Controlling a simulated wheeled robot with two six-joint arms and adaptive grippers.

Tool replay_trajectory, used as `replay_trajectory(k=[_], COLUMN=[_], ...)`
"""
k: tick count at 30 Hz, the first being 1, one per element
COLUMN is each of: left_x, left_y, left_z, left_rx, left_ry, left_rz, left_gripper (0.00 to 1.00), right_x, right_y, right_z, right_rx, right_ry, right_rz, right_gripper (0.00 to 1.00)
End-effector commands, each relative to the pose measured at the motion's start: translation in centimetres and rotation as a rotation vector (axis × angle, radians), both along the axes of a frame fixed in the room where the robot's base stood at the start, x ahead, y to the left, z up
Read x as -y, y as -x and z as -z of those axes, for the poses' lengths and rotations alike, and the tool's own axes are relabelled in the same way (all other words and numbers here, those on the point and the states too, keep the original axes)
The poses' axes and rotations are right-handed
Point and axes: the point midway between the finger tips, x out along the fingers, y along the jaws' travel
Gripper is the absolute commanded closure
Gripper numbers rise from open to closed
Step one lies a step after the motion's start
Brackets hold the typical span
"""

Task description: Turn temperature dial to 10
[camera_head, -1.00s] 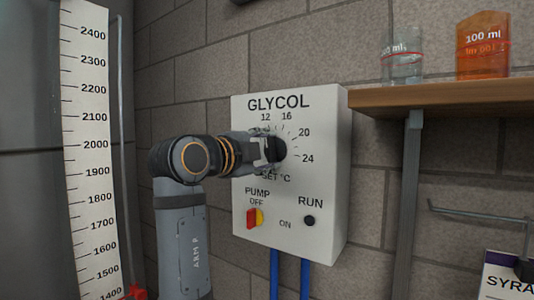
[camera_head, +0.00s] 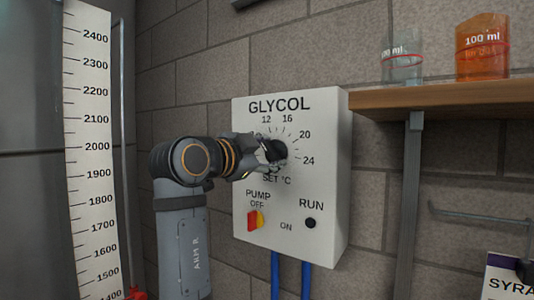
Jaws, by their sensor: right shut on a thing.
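The black temperature dial (camera_head: 277,150) is on the front of the white GLYCOL box (camera_head: 325,190), with a scale around it marked 12, 16, 20 and 24 and "SET °C" below. My right gripper (camera_head: 268,151) comes in from the left and is shut on the dial. The gripper hides the left part of the scale and much of the dial, so I cannot read where the dial points. My left gripper is not in view.
Blue pipes (camera_head: 306,279) leave the box's underside. A wooden shelf (camera_head: 450,97) to the right holds a clear beaker (camera_head: 402,70) and an orange beaker (camera_head: 482,55).

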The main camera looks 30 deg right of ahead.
Motion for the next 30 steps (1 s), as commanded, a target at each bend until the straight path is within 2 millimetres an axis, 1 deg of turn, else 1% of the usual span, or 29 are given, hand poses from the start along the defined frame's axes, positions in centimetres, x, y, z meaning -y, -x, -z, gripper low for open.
replay_trajectory(k=[1, 10, 11, 15, 16, 25, 28, 30], left_x=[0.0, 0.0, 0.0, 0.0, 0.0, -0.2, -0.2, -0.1], left_y=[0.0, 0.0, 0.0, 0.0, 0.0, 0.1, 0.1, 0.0], left_z=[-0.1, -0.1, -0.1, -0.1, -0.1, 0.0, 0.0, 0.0], left_rx=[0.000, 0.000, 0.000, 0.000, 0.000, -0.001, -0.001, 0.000], left_ry=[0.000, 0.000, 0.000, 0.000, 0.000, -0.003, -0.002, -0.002], left_rz=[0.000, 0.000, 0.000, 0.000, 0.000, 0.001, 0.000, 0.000], left_gripper=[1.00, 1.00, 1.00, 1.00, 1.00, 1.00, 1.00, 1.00], right_x=[0.0, 0.0, 0.0, 0.0, 0.0, 0.0, 0.0, 0.1], right_y=[0.0, 0.0, 0.0, 0.0, 0.0, 0.0, 0.0, 0.0], right_z=[-0.4, -0.4, -0.4, -0.3, -0.3, -0.2, -1.2, -2.6], right_rx=[0.005, 0.005, 0.005, 0.004, 0.004, 0.002, 0.003, 0.005], right_ry=[0.010, 0.010, 0.010, 0.008, 0.008, 0.005, 0.006, 0.007], right_rz=[-0.001, -0.001, -0.001, -0.001, -0.001, 0.000, 0.000, 0.001], right_gripper=[0.79, 0.79, 0.46, 0.27, 0.25, 0.25, 0.25, 0.25])
